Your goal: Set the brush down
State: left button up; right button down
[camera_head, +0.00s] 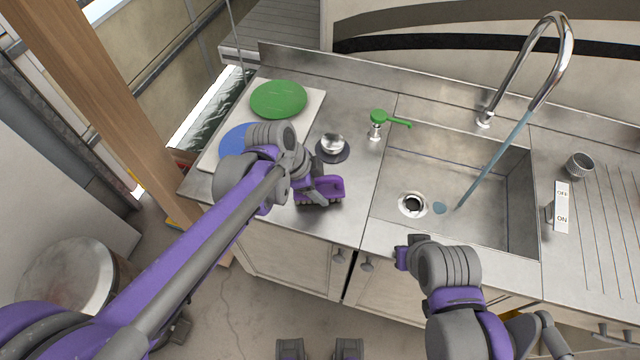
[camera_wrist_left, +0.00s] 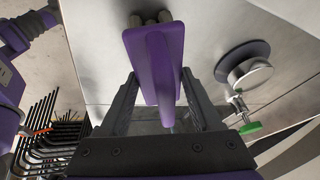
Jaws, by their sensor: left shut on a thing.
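The purple brush (camera_head: 325,188) is in my left gripper (camera_head: 312,187), just over the steel counter near its front edge, left of the sink. In the left wrist view the brush (camera_wrist_left: 155,50) sits between the two dark fingers, with its handle toward the camera. Grey bristle tufts show at its far end. I cannot tell whether the bristles touch the counter (camera_head: 350,216). My right gripper (camera_head: 404,256) is at the sink's front edge; whether it is open or shut is unclear, and no object shows in it.
A white board (camera_head: 312,103) holds a green plate (camera_head: 278,99) and a partly hidden blue plate (camera_head: 236,141). A metal scrubber-like piece on a dark disc (camera_head: 333,153) and a green-topped dispenser (camera_head: 377,120) stand behind the brush. Water runs from the faucet (camera_head: 556,50) into the sink (camera_head: 480,221).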

pick_arm(q)
jog(key=shift+f, duration=0.3)
pick_arm(e)
jog(key=shift+f, duration=0.2)
pick_arm(q)
jog(key=o, duration=1.3)
jog(key=shift+c, duration=0.2)
jog(key=shift+r, duration=0.15)
jog(key=v, duration=1)
jog(key=shift+a+r, duration=0.2)
jog(key=shift+r, duration=0.05)
pick_arm(e)
jog(key=shift+w+r, duration=0.15)
jog(key=shift+r, duration=0.45)
pick_arm(q)
grip_shut()
jog(key=shift+r+p, duration=0.1)
jog(key=shift+p, duration=0.25)
pick_arm(e)
jog(key=shift+r, duration=0.1)
